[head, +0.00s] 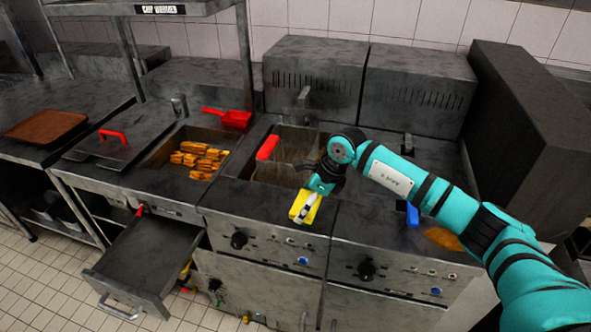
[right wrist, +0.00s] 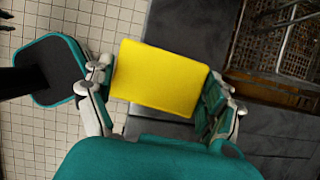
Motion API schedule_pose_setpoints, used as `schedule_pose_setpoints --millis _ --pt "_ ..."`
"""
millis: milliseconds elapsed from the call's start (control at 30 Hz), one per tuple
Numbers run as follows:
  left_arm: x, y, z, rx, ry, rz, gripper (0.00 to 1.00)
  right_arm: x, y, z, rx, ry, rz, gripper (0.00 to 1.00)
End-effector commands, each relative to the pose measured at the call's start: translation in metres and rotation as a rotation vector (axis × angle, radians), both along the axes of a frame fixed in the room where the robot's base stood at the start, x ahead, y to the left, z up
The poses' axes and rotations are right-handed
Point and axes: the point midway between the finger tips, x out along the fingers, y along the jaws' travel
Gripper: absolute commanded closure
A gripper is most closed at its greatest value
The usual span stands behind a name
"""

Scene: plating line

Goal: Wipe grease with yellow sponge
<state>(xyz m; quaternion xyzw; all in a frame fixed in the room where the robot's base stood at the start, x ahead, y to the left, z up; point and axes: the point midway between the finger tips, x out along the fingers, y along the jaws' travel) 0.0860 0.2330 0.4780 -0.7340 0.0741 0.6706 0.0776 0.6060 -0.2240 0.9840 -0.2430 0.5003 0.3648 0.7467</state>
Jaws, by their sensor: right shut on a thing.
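The yellow sponge (head: 297,204) is held in my right gripper (head: 307,207) above the front edge of the fryer counter. In the right wrist view the sponge (right wrist: 160,78) sits between the two fingers of the right gripper (right wrist: 160,95), which are shut on its sides. An orange-brown grease patch (head: 443,238) lies on the right part of the counter, partly behind my right arm. The gripper is well to the left of the patch and apart from it. My left gripper is not in view.
A fryer basket with a red handle (head: 267,147) sits in the well behind the sponge. A blue object (head: 412,214) stands near the grease, partly hidden by my arm. An open drawer (head: 150,262) juts out at lower left. A red scoop (head: 228,117) lies farther back.

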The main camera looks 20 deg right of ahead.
Motion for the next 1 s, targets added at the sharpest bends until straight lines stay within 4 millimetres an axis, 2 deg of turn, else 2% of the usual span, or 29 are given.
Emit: schedule_pose_setpoints --millis 100,333,867,1000 --pt "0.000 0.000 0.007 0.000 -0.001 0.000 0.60 0.001 -0.005 0.014 -0.001 -0.001 -0.003 0.43" --pt "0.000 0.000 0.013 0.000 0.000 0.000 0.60 0.002 -0.011 0.030 0.000 -0.002 -0.005 0.43" --pt "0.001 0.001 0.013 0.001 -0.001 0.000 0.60 0.002 -0.011 0.030 0.001 -0.001 -0.004 0.43" --pt "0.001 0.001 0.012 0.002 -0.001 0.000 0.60 -0.004 -0.009 0.025 0.000 0.002 0.041 0.43"
